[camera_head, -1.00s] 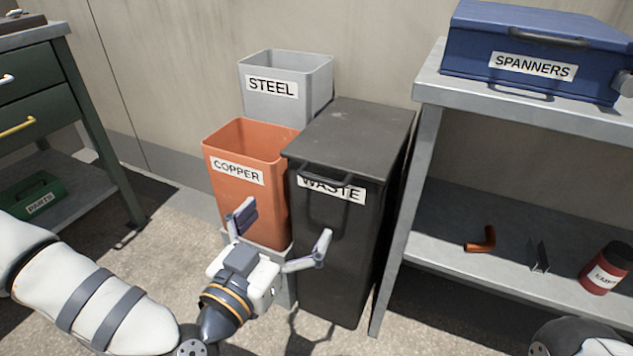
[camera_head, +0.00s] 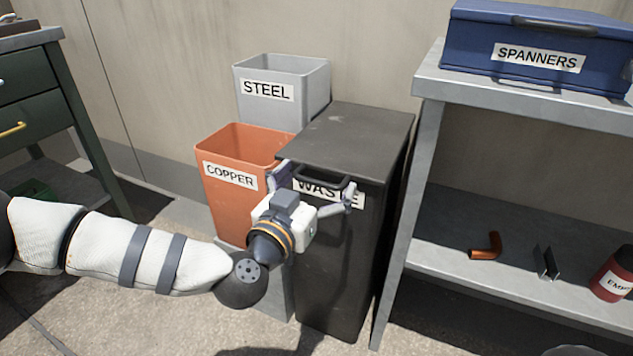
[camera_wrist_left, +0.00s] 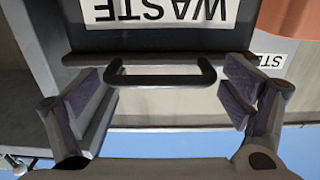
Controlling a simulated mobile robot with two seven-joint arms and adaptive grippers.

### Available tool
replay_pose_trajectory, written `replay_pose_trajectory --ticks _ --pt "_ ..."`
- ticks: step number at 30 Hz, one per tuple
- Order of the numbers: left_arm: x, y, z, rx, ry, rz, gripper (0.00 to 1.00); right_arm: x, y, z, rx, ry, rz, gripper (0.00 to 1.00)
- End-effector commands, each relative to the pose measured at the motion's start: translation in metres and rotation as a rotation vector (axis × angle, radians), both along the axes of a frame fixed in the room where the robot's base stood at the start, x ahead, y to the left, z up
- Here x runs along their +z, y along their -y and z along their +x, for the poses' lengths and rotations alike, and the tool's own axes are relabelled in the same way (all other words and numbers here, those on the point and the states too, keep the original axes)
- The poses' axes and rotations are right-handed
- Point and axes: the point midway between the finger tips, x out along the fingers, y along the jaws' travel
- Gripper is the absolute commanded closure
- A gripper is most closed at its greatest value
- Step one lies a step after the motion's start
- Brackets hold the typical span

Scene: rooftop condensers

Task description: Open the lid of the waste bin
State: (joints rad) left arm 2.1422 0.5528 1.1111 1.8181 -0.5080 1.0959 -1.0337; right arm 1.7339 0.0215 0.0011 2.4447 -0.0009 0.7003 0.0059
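The black waste bin (camera_head: 345,255) stands upright with its flat lid (camera_head: 350,140) closed. A dark bar handle (camera_head: 322,184) sticks out from the lid's front edge above the WASTE label. My left gripper (camera_head: 315,190) is at the bin's front, close to the handle, and hides part of the label. In the left wrist view the view is upside down; the handle (camera_wrist_left: 160,76) lies between the two spread fingers of my left gripper (camera_wrist_left: 168,95), with a gap on both sides. The left gripper is open and empty. My right gripper is not in view.
The orange copper bin (camera_head: 232,210) and grey steel bin (camera_head: 285,85) stand left of and behind the waste bin. A grey shelf unit (camera_head: 520,105) with a blue spanners box (camera_head: 540,50) is close on the right. Green drawers (camera_head: 35,100) stand at left.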

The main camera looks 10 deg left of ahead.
Motion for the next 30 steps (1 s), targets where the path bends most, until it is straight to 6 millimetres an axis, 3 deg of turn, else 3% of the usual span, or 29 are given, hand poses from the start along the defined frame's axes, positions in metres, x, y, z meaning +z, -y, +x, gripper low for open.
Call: replay_pose_trajectory --ticks 1,6,10,14,24,30 --pt "0.0 0.0 0.0 0.0 0.0 0.0 0.27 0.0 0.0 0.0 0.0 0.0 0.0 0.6" --pt "0.0 0.0 0.0 0.001 0.0 0.0 0.66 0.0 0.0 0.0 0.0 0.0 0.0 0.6" --pt "0.004 0.0 0.0 0.001 -0.002 0.002 0.67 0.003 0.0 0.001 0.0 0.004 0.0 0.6" --pt "0.02 -0.001 0.001 0.003 -0.02 0.011 0.67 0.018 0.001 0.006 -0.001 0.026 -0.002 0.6" --pt "0.109 0.003 0.013 0.002 -0.179 0.073 0.67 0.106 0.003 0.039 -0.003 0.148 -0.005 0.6" --pt "0.156 0.008 0.028 0.003 -0.305 0.115 0.67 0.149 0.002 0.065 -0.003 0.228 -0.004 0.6"
